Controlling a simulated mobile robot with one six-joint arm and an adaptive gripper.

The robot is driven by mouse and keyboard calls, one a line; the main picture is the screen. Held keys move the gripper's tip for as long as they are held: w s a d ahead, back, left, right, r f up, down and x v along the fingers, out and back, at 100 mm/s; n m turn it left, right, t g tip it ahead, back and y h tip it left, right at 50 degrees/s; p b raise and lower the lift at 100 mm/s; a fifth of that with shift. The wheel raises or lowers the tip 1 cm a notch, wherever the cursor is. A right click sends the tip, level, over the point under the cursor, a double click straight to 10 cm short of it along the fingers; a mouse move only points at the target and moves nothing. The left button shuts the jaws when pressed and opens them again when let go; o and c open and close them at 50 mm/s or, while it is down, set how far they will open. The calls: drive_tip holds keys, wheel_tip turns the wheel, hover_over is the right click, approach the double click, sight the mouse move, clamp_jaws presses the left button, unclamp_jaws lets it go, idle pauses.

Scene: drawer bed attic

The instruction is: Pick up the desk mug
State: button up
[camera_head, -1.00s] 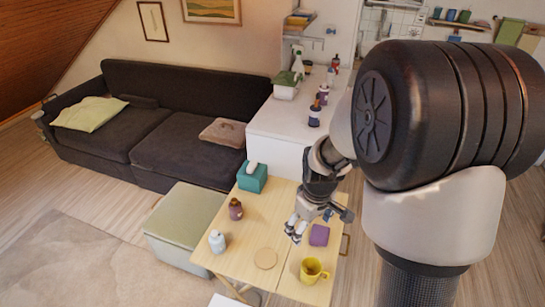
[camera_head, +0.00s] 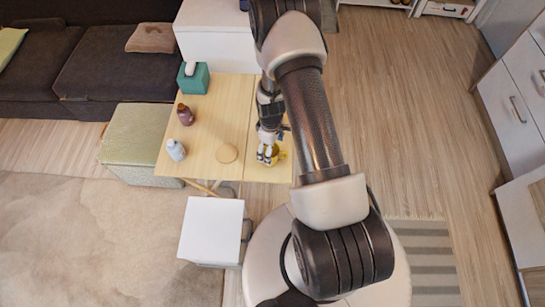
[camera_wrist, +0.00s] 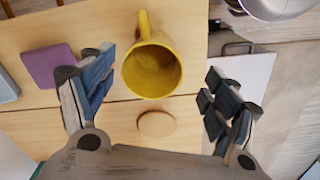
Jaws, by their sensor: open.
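The yellow mug (camera_wrist: 153,72) stands on the light wooden table (camera_wrist: 190,25) in the wrist view, its open top toward the camera and its handle pointing up in the picture. My gripper (camera_wrist: 160,82) is open, with one finger to the left of the mug and the other to its right. I see no finger touching it, and the height between them is hard to judge. In the head view, my gripper (camera_head: 267,156) hangs over the table's right end and hides most of the mug (camera_head: 281,157).
A round wooden coaster (camera_wrist: 156,124) and a purple block (camera_wrist: 48,66) lie near the mug. A white stool (camera_head: 210,230) stands in front of the table.

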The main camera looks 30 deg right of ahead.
sight(274, 155)
drive_tip(key=f+b, duration=0.1)
drive_tip(key=f, duration=0.4)
drive_tip(key=f+b, duration=0.1)
drive_tip(key=f, duration=0.2)
drive_tip(key=shift+w+d+b, duration=0.2)
drive_tip(key=shift+d+b, duration=0.1)
drive_tip(key=shift+d, duration=0.05)
drive_tip(key=shift+c, duration=0.5)
drive_tip(key=c, duration=1.2)
